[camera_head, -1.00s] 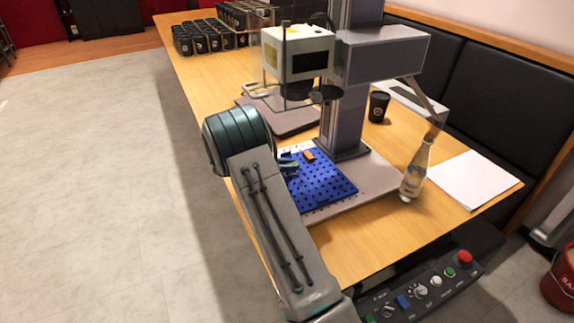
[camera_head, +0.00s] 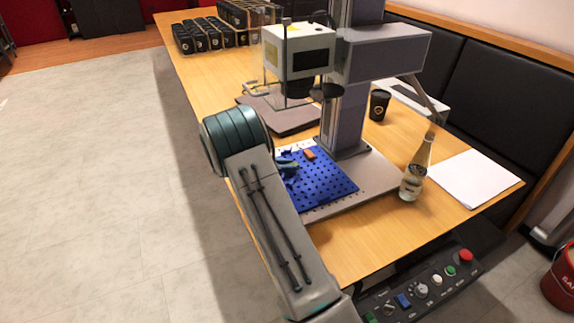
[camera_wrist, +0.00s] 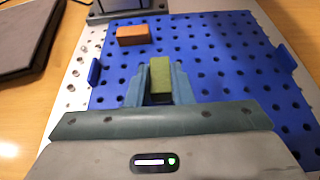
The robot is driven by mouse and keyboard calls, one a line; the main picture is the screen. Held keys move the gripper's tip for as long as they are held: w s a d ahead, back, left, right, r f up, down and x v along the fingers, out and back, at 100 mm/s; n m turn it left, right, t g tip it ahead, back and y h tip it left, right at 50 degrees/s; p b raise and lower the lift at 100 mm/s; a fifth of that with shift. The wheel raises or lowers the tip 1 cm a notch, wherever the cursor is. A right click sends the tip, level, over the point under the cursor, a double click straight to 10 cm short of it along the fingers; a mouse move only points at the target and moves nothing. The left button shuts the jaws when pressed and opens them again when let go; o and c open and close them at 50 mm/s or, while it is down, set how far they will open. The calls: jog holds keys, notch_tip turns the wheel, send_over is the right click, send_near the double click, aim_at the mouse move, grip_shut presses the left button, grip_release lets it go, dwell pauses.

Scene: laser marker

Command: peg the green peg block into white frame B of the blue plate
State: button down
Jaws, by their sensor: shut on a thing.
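The green peg block (camera_wrist: 161,78) is between my gripper's two teal fingers in the wrist view. My gripper (camera_wrist: 161,88) is shut on it, over the near middle part of the blue plate (camera_wrist: 228,60). The plate has rows of dark holes. I cannot tell how high the block is above the plate. In the head view the blue plate (camera_head: 325,188) lies under the laser head, with my gripper (camera_head: 289,167) at its left side, partly behind my arm. I cannot make out white frame B; the gripper hides part of the plate.
An orange block (camera_wrist: 132,35) sits on the plate, left of and beyond the green block. Blue upright tabs stand at the plate's left (camera_wrist: 95,71) and right (camera_wrist: 286,60) edges. The marker column (camera_head: 343,115) rises behind the plate. A glass bottle (camera_head: 415,172) stands right of it.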

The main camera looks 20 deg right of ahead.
jog(key=shift+f, duration=0.25)
jog(key=c, duration=1.2)
grip_release()
jog(key=v, duration=1.4)
jog(key=shift+d, duration=0.1)
